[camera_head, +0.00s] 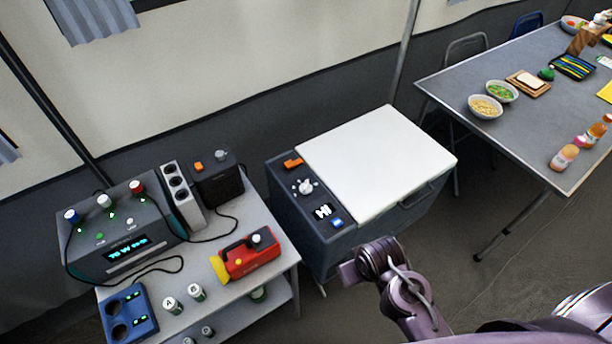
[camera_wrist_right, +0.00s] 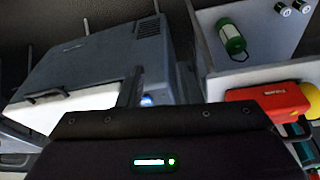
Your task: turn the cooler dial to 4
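The cooler (camera_head: 345,250) is a dark grey box with a white lid (camera_head: 385,155), in the middle of the head view. Its left-hand panel carries a white dial (camera_head: 306,187) with small marks around it, too small to read. An orange switch (camera_head: 292,163) is above the dial; a lit display and a blue light are below. The cooler also shows in the right wrist view (camera_wrist_right: 95,62), where the dial cannot be made out. My arm at the cooler's front right shows no clear fingertips. A dark housing of mine with a green light fills the lower wrist view. My left gripper is not in view.
Left of the cooler, a grey table (camera_head: 262,225) holds a red and yellow flashlight (camera_head: 245,256), a power station (camera_head: 120,235), a blue charger (camera_head: 130,315) and batteries. A long table (camera_head: 540,90) with food stands at right. Open floor lies between cooler and long table.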

